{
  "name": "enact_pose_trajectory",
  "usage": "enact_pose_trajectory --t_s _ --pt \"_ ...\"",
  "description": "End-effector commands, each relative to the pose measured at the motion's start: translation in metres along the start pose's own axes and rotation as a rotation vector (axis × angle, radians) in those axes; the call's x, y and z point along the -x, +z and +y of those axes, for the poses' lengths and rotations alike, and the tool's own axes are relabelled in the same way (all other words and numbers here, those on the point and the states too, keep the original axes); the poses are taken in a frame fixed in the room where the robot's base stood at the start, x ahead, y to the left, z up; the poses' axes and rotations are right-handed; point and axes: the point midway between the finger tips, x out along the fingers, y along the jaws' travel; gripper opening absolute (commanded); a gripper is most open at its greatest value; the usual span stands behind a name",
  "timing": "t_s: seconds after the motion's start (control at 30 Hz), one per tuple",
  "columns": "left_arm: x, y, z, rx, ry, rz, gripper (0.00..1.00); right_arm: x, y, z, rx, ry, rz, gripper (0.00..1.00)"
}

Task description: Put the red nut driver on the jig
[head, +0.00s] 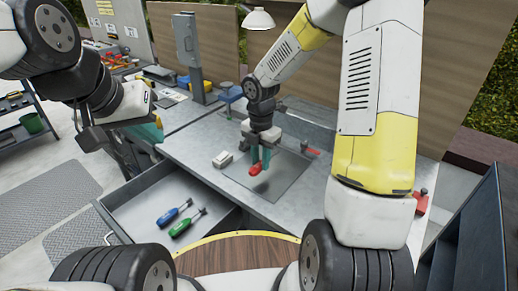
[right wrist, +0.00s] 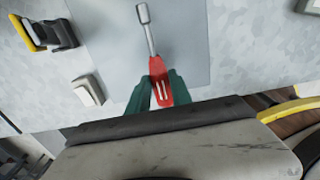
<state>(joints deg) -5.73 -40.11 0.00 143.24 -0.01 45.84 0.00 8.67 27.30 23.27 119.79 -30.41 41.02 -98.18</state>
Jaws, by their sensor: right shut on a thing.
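The red nut driver (head: 256,169) is held by its handle between the teal fingers of my right gripper (head: 260,160), over a flat grey plate (head: 285,180) on the bench. In the right wrist view, the red handle (right wrist: 160,82) sits between the fingertips (right wrist: 158,92). Its metal shaft and socket (right wrist: 147,28) point away across the plate. A dark shadow lies below it in the head view; the exact height is unclear. I cannot tell for certain which thing is the jig. My left gripper (head: 92,138) hangs at the left, away from the bench; its jaws are unclear.
An open drawer (head: 140,192) below holds a blue driver (head: 174,212) and a green driver (head: 187,222). A white block (head: 222,159) sits left of the plate. A blue-topped item (head: 230,92) and a grey post (head: 188,55) stand farther back. A red clamp (head: 421,201) is at the right.

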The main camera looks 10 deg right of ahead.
Motion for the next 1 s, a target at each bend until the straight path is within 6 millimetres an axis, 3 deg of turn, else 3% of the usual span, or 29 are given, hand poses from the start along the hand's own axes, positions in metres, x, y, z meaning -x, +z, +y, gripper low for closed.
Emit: enact_pose_trajectory --t_s 0.1,0.27,0.6,0.97,1.0 --pt "0.0 0.0 0.0 0.0 0.0 0.0 0.0 -0.003 0.023 0.009 -0.003 0.0 0.001 0.0" --pt "0.0 0.0 0.0 0.0 0.0 0.0 0.0 -0.004 0.036 0.014 -0.001 0.0 0.0 0.0" --pt "0.0 0.0 0.0 0.0 0.0 0.0 0.0 -0.039 0.036 0.014 0.0 -0.002 0.002 0.0" --pt "0.0 0.0 0.0 0.0 0.0 0.0 0.0 -0.042 0.036 0.014 0.0 -0.001 0.001 0.0" --pt "0.0 0.0 0.0 0.0 0.0 0.0 0.0 -0.042 0.037 0.014 0.0 0.0 0.0 0.34"
